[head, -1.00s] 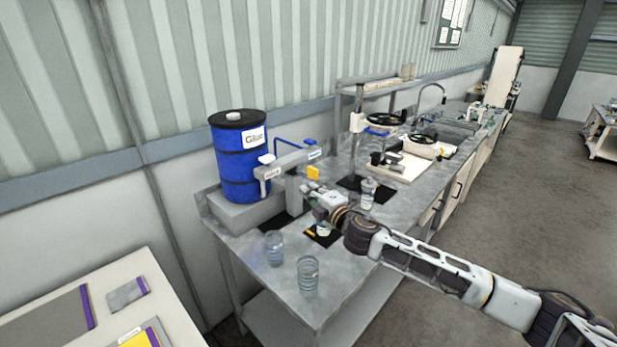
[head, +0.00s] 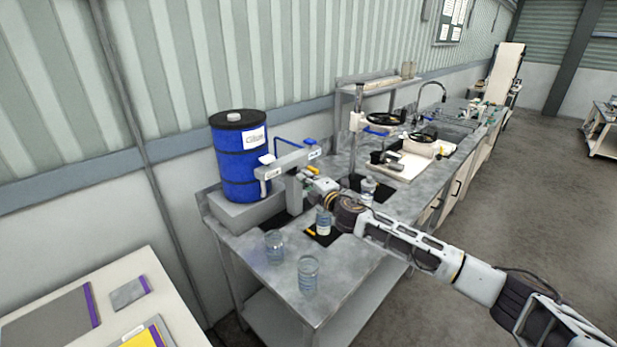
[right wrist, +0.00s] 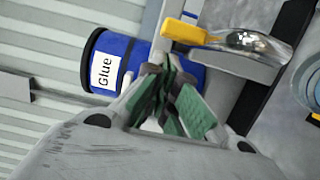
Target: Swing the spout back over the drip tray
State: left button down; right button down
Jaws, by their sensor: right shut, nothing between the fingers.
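A grey dispenser arm (head: 288,163) reaches out beside the blue glue drum. A yellow handle (head: 313,170) shows under its right end; in the right wrist view the yellow handle (right wrist: 187,32) adjoins a shiny metal piece (right wrist: 245,41), which may be the spout. A dark patch (head: 284,221) lies on the bench below the dispenser; I cannot tell whether it is the drip tray. My right gripper (head: 308,187) is beside the dispenser, just below the yellow handle. Its green-padded fingers (right wrist: 176,100) are shut and empty, apart from the handle in the wrist view. My left gripper is not in view.
The blue drum (head: 240,150) stands on a grey block at the wall. A jar (head: 323,220) stands on a black mat close under my right arm. Two more jars (head: 274,247) (head: 308,274) stand near the bench's front end. Another jar (head: 368,188) stands behind my arm.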

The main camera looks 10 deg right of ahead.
jog(key=shift+w+d, duration=0.3)
jog(key=shift+d, duration=0.1)
jog(key=shift+d, duration=0.1)
